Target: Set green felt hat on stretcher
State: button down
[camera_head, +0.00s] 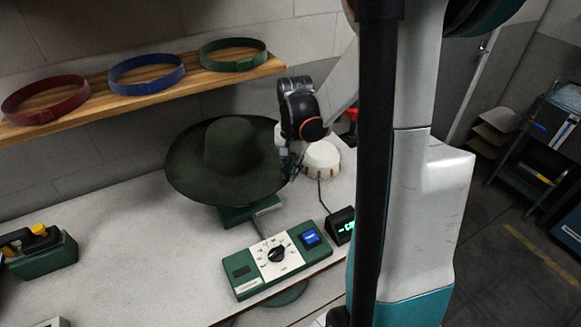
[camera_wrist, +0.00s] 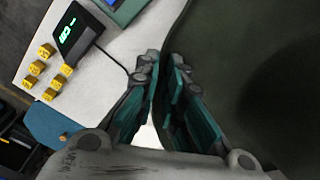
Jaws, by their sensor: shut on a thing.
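The green felt hat (camera_head: 230,160) is dark green with a wide brim and a rounded crown. In the head view it is crown up, slightly tilted, above the green base of a stand (camera_head: 248,212). My gripper (camera_head: 290,165) is at the right edge of its brim, shut on it. In the wrist view the hat (camera_wrist: 265,65) fills the right side, and my gripper's teal fingers (camera_wrist: 168,105) pinch the brim edge. The hat hides the stretcher's top, so I cannot tell whether the hat rests on it.
A green control box (camera_head: 270,258) with a dial and blue button stands in front, beside a small display (camera_head: 341,226). A white domed thing (camera_head: 322,158) is right of my gripper. Red, blue and green bands lie on the shelf (camera_head: 190,84). The table's left middle is clear.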

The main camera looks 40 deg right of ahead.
notch_tip(320, 180, down, 12)
jog(key=b, duration=0.8)
jog(key=shift+b, duration=0.35)
jog(key=shift+f+b, duration=0.75)
jog(key=shift+f, duration=0.05)
dwell(0.6)
jog(key=c, duration=1.6)
grip_release()
jog(key=shift+c, duration=0.2)
jog(key=shift+s, duration=0.1)
jog(key=shift+r, duration=0.15)
notch_tip(320, 180, up, 12)
jog(key=shift+s+d+f, duration=0.1)
jog(key=shift+s+f, duration=0.05)
